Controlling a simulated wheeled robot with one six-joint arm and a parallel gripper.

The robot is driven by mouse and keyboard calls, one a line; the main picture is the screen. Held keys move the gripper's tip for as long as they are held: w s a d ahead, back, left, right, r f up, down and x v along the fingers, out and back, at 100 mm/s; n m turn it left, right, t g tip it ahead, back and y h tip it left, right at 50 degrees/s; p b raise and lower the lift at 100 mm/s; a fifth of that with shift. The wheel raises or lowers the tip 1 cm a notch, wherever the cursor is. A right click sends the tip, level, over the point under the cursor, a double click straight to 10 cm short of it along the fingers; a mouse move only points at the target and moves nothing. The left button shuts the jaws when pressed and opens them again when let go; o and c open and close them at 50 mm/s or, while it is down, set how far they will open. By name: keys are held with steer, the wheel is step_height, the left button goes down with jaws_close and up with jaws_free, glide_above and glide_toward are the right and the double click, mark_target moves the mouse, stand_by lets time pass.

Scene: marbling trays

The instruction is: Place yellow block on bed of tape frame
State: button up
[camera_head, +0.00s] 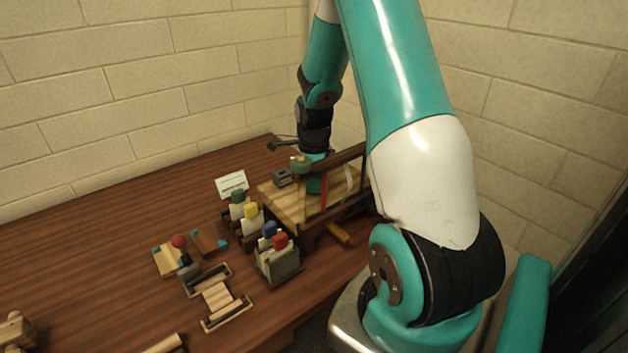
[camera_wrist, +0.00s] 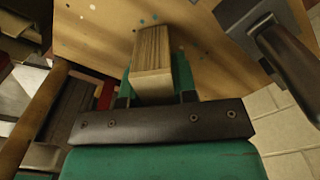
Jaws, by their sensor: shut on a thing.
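My gripper (camera_wrist: 155,78) is shut on a wood-grained block (camera_wrist: 151,50) with a pale yellowish end face, seen in the wrist view. The block points away from the jaws, over a light wooden board with small coloured dots (camera_wrist: 95,38); I cannot tell whether it touches. In the head view my gripper (camera_head: 315,184) is low over the light wooden bed (camera_head: 283,203) of a dark-railed frame with red and white strips, which I take for the tape frame. The held block is not clear there.
Racked pieces with green, yellow, blue and red tops, such as the yellow one (camera_head: 251,210), stand left of the frame. A white card (camera_head: 232,185) stands behind them. Small wooden pieces (camera_head: 217,297) lie in front. The table's left part (camera_head: 90,255) is mostly clear.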

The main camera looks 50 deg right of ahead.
steer(key=shift+f, duration=0.15)
steer(key=o, duration=0.9)
steer(key=shift+o, duration=0.2)
step_height(320, 180, up, 12)
steer(key=shift+r+b, duration=0.2)
steer(key=shift+b, duration=0.2)
